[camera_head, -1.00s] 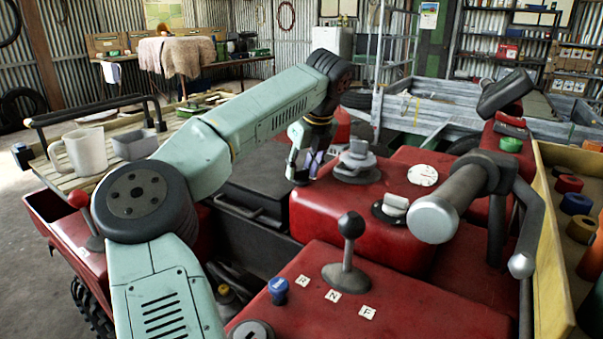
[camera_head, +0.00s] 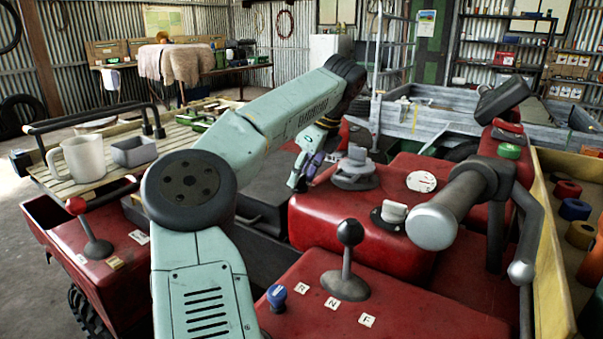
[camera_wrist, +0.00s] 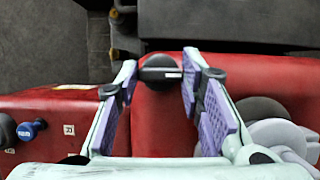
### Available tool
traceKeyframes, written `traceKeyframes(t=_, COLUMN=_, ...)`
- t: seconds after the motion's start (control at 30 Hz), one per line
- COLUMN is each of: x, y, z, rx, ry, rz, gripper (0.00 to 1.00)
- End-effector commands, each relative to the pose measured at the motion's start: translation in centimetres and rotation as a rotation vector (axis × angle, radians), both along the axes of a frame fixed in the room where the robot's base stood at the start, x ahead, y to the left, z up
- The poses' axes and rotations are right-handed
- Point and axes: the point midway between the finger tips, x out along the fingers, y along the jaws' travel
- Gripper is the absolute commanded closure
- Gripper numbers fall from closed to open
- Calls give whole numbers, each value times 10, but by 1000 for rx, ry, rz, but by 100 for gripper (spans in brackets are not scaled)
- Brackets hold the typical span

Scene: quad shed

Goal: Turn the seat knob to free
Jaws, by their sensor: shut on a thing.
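The seat knob (camera_wrist: 160,68) is a dark round knob with a pale mark, at the edge of the red bodywork in the wrist view. My gripper (camera_wrist: 160,72) has its purple-padded fingers on either side of it and is shut on it. In the head view my gripper (camera_head: 301,178) reaches down at the far left edge of the red body (camera_head: 330,225). The knob is hidden there, and I cannot read its setting.
A grey cap (camera_head: 355,175) stands just right of my gripper. Nearer are a white-handled dial (camera_head: 393,213), a black-knobbed lever (camera_head: 348,255) beside R, N, F labels, and a large handlebar grip (camera_head: 445,212). A mug (camera_head: 82,158) stands on the slatted rack at left.

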Motion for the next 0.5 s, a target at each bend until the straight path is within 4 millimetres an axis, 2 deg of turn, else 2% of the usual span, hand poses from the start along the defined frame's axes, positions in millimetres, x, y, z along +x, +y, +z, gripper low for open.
traceKeyframes(t=0.27, x=0, y=0, z=0, rx=0, ry=-1, rz=2, gripper=93)
traceKeyframes(t=0.3, x=0, y=0, z=0, rx=0, ry=-1, rz=2, gripper=63)
traceKeyframes(t=0.5, x=0, y=0, z=0, rx=0, ry=0, rz=1, gripper=50)
